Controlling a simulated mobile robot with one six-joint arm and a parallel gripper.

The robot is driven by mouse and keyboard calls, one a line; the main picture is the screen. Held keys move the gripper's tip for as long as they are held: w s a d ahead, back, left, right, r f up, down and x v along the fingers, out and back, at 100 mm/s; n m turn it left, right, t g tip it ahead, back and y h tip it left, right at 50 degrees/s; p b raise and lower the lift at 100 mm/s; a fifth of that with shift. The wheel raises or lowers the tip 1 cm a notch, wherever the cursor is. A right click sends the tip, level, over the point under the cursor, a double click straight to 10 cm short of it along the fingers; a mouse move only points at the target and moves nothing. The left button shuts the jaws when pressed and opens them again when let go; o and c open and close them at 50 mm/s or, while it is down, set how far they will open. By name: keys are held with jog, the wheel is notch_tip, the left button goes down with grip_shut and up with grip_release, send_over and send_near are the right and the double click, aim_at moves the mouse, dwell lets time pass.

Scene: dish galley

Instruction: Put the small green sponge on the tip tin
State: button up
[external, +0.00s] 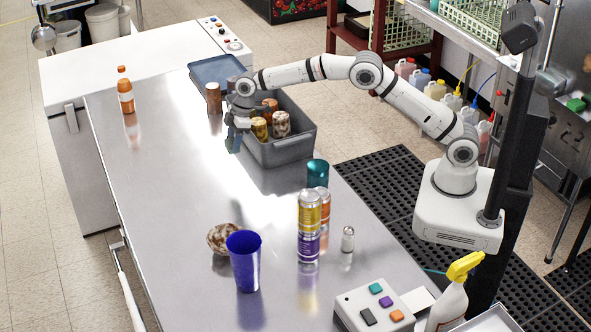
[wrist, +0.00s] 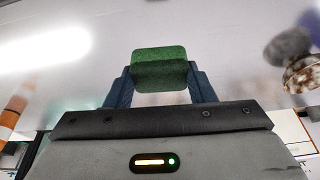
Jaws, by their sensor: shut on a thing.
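The small green sponge (wrist: 160,70) is between the two blue fingers of my gripper (wrist: 160,82) in the wrist view, which is shut on it. In the external view my gripper (external: 234,142) points down over the steel table, just left of the grey crate. The sponge is hard to make out there. No tin carries a readable tip label. A teal cylinder (external: 317,173) stands by the crate's near right corner, and a brown cylinder (external: 213,98) stands behind my gripper. I cannot tell whether either is the tip tin.
The grey crate (external: 290,151) holds several cans. An orange bottle (external: 126,93) stands at the far left. A mottled brown bowl (external: 222,239), purple cup (external: 244,262), stacked cans (external: 308,228) and a small shaker (external: 347,239) stand nearer. The table's middle left is clear.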

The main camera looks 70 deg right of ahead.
jog(key=s+d+r+m, duration=0.1)
jog(key=s+r, duration=0.2)
jog(key=s, duration=0.3)
jog(key=s+r+m, duration=0.1)
jog(key=s+r, duration=0.2)
jog(key=s, duration=0.2)
jog(key=r+m+h, duration=0.1)
jog(key=r+m, duration=0.1)
send_over(316, 165)
jog(key=s, duration=0.1)
jog(key=shift+t, duration=0.3)
jog(key=f, duration=1)
jog(key=shift+s+d+f, duration=0.1)
jog(key=shift+d+f, duration=0.05)
jog(key=shift+d, duration=0.05)
jog(key=shift+f, duration=0.2)
jog(key=o, duration=0.9)
jog(key=shift+o, duration=0.2)
jog(key=shift+r, duration=0.15)
